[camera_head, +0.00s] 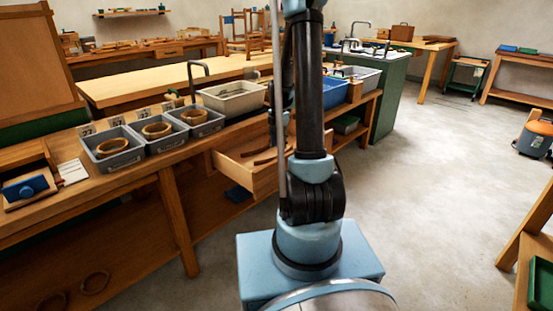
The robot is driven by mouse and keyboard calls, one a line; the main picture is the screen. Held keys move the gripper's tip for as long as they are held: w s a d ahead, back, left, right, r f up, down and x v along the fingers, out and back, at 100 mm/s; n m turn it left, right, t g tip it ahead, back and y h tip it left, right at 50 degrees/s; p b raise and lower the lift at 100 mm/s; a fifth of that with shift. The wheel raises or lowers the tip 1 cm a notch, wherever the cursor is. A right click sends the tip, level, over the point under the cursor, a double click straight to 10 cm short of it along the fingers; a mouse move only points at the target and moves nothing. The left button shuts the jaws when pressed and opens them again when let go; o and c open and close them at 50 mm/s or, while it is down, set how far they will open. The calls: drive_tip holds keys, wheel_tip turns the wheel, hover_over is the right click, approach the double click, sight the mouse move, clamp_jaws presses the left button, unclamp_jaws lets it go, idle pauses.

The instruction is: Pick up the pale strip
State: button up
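I cannot make out the pale strip for sure. An open wooden drawer (236,172) juts from the bench's front, left of my arm. Dark reddish-brown strips (265,157) lie in it, and my arm hides part of its inside. My arm rises in the middle of the view and leaves at the top. A dark piece beside the arm, above the drawer, may belong to my gripper. Its fingers are not clearly visible.
The wooden bench (180,158) carries grey bins (113,160) with wooden rings, a beige basin (232,108) and a blue bin (335,90). A blue-handled tool (25,188) lies at far left. A green cabinet (392,95) stands behind. Open floor lies at right.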

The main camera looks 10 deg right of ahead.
drive_tip(key=f, duration=0.3)
drive_tip(key=shift+s+a+f, duration=0.1)
drive_tip(key=shift+s+a, duration=0.05)
drive_tip(key=shift+s, duration=0.15)
drive_tip(key=shift+f, duration=0.8)
clamp_jaws()
